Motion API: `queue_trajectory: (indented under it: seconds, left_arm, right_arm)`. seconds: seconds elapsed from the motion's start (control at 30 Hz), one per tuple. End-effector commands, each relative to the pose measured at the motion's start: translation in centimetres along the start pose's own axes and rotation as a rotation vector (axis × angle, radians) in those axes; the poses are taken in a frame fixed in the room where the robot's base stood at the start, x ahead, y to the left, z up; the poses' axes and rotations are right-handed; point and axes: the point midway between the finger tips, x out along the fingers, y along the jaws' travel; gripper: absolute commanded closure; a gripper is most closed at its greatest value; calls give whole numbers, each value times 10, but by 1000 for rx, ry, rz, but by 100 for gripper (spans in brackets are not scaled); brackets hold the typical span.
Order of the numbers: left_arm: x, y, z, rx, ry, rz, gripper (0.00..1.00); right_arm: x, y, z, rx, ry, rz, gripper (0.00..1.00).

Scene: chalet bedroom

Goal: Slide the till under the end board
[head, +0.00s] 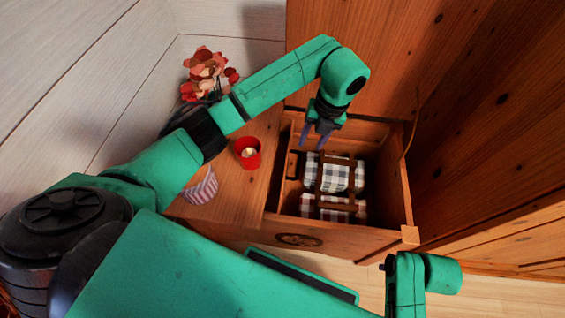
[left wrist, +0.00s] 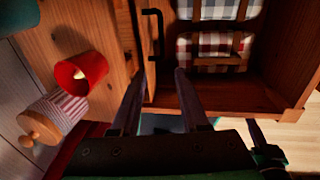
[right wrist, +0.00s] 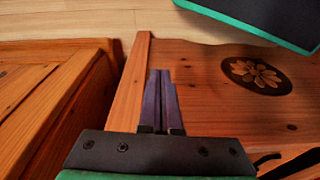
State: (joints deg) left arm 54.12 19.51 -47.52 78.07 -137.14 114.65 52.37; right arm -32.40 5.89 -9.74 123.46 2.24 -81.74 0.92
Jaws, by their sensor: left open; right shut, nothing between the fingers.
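An open wooden chest (head: 395,190) stands below a tall wood panel. A flat board (head: 245,195) covers the chest's left end. A dark bent handle (left wrist: 158,30) shows beside the cloths in the left wrist view. My left gripper (left wrist: 165,75) is open and empty, above the chest's back left part. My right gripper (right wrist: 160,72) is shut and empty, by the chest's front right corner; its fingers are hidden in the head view.
Red flowers (head: 205,75) stand behind, near the wall. The chest front bears an oval flower emblem (right wrist: 257,76). Wooden floor is clear in front.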

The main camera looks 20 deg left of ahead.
Motion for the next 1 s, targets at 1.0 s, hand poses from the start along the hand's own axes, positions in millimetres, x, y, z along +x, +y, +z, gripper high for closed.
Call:
queue_trajectory:
  seconds: [1.0]
  left_arm:
    - [144, 0, 0, 0, 0, -1, 63]
  right_arm:
    - [-16, -36, -31, -57, 221, -92, 100]
